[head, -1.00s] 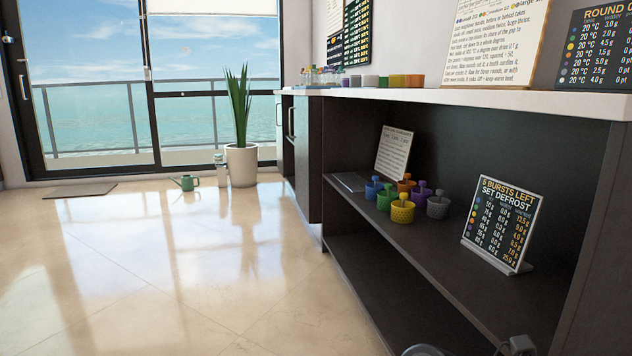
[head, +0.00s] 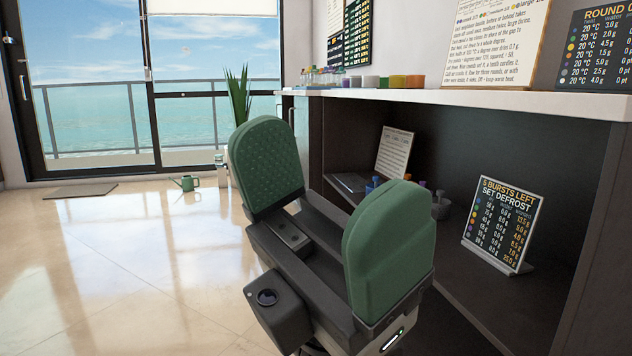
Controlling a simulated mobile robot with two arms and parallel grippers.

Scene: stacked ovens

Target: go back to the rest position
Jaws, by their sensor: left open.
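My left gripper (head: 320,208) stands in the lower middle of the head view, with two green padded fingers spread wide apart and nothing between them. It is in front of the dark shelf unit and hides part of its middle shelf and the lower opening. My right gripper does not show.
The dark shelf unit (head: 486,132) with a white top (head: 470,97) runs along the right. A sign (head: 503,222) and several small pots, partly hidden, stand on its shelf. A plant (head: 238,100) stands behind.

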